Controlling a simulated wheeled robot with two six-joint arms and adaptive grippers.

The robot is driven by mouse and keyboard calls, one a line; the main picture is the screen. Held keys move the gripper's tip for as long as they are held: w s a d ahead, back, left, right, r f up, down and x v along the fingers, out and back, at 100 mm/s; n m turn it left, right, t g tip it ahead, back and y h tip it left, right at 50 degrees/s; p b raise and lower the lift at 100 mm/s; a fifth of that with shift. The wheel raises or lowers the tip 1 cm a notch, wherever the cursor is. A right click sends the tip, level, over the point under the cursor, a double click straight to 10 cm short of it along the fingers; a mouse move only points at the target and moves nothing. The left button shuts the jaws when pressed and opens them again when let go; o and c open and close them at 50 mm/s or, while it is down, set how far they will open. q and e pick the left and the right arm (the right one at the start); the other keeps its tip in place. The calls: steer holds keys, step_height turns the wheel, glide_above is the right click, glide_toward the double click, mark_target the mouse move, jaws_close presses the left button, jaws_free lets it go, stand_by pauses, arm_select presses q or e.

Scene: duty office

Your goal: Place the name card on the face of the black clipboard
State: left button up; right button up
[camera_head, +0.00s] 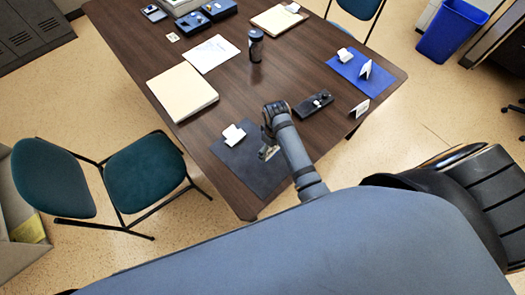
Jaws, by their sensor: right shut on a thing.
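The black clipboard (240,167) lies flat near the table's front edge, with a white clip (233,134) at its far left end. My right gripper (268,151) is over its right part, pointing down. It is shut on a small pale thing, mostly hidden by the gripper, that looks like the name card. I cannot tell whether this thing touches the board. One white folded card (361,108) stands at the table's right edge. Another white folded card (365,69) stands on the blue clipboard (352,66). My left gripper is not in view.
A black tray-like object (313,104) lies just right of my right wrist. A thick paper stack (182,92), a white sheet (211,54), a dark bottle (256,45) and a tan clipboard (277,18) are farther back on the table (135,40). A green chair (145,172) stands at the left.

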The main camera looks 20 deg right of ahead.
steer(key=w+f, duration=0.2)
steer(key=f, duration=0.1)
steer(key=a+f, duration=0.1)
steer(key=shift+w+a+f, duration=0.1)
steer(key=shift+w+f, duration=0.15)
steer(key=shift+w, duration=0.15)
steer(key=shift+w+f, duration=0.1)
steer(key=shift+f, duration=0.05)
steer(key=f, duration=0.3)
steer(key=shift+w+a+f, duration=0.15)
steer(key=shift+w+a, duration=0.15)
steer(key=shift+f, duration=0.35)
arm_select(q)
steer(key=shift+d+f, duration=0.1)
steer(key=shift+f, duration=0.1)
arm_select(e)
steer(key=shift+d, duration=0.1)
arm_select(q)
steer(key=shift+b, duration=0.3)
arm_select(e)
steer(key=shift+f, duration=0.1)
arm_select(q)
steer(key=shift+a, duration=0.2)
arm_select(e)
steer(key=o, duration=0.6)
